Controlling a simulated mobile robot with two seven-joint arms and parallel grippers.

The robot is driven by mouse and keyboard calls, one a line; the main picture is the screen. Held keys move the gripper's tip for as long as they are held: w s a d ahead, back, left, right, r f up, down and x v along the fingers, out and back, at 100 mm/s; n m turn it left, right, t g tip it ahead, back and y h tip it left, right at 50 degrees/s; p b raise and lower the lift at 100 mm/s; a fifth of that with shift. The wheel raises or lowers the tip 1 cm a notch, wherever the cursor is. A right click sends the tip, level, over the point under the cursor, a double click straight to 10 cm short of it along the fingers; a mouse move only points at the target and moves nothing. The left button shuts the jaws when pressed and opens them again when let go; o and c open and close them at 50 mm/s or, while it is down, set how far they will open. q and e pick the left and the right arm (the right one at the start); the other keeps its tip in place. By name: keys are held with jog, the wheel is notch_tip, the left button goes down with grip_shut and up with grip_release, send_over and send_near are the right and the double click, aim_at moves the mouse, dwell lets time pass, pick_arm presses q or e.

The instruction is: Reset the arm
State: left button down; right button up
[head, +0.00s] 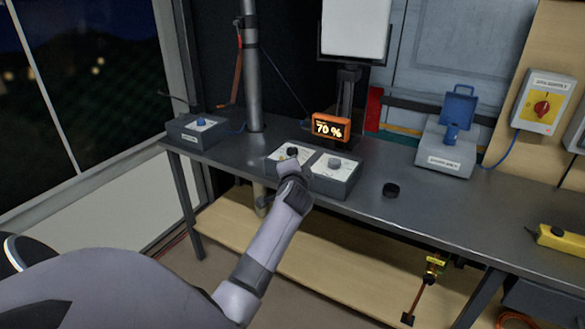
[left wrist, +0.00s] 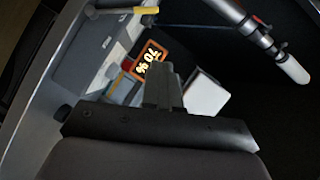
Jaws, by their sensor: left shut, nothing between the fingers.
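My left arm comes in from the lower left in the head view and reaches to the front edge of the metal bench. My left gripper (head: 296,168) is at the near side of a grey box with a black knob (head: 292,152), partly covering that box. I cannot tell whether it touches the box. In the left wrist view the fingers (left wrist: 163,88) are together with nothing between them. A second grey box with a blue-grey knob (head: 335,163) stands just to the right. An orange display reading 70 % (head: 330,127) stands behind the boxes and also shows in the left wrist view (left wrist: 150,60).
A metal pole (head: 252,70) rises behind the boxes. Another knob box (head: 200,130) stands at the bench's left end.

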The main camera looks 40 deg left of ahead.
dwell(0.3)
pick_arm(q)
jog(key=s+d+f+t+h, duration=0.1)
jog(key=s+d+f+h, duration=0.35)
jog(key=d+f, duration=0.45)
jog(key=s+d+f+n+h, duration=0.1)
jog(key=s+d+f+h, duration=0.1)
jog(key=s+d+f, duration=0.2)
jog(key=s+d+f+n+g+h, duration=0.1)
jog(key=s+d+f+h, duration=0.2)
jog(key=s+d, duration=0.6)
jog(key=s+d+f+h, duration=0.3)
jog(key=s+d+f, duration=0.2)
jog(key=s, duration=0.6)
jog(key=shift+d+f+n, duration=0.15)
jog(key=shift+d+n, duration=0.25)
jog(key=shift+d, duration=0.3)
